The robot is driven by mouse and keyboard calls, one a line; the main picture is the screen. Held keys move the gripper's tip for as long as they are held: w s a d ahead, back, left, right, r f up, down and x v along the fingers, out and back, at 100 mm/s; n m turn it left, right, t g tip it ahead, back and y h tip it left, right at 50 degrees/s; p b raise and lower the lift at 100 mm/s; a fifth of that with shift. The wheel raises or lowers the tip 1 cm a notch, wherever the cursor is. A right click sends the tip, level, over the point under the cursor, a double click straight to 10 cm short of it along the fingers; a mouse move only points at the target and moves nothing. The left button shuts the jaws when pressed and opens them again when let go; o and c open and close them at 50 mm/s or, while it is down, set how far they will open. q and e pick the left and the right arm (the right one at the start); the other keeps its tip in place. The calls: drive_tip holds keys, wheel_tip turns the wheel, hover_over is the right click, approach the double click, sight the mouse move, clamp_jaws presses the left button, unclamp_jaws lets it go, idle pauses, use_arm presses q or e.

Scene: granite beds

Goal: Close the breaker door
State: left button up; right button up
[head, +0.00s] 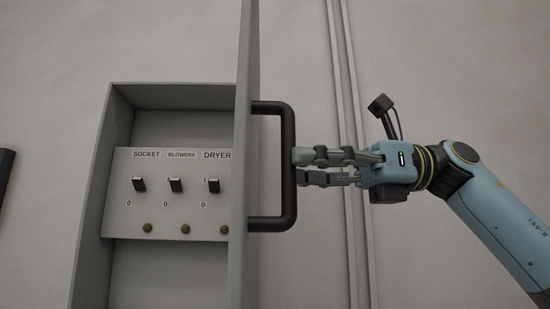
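The grey breaker box (90,200) is on the wall at left of centre. Its door (244,150) stands open, seen nearly edge-on, swung out from the box's right side. A black D-shaped handle (289,120) sticks out to the right from the door. My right gripper (296,168) comes in from the right, its fingertips at the handle's vertical bar. The two fingers lie close together with a narrow gap; I cannot tell whether they grip the bar or only touch it. My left gripper is not in view.
Inside the box a panel (160,205) carries three black switches labelled SOCKET, BLOWERS and DRYER, with brown round knobs below. Two thin vertical conduits (345,90) run down the wall behind my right gripper. A dark object (5,170) shows at the left edge.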

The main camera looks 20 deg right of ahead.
drive_tip(key=s+d, duration=0.1)
drive_tip(key=d, duration=0.7)
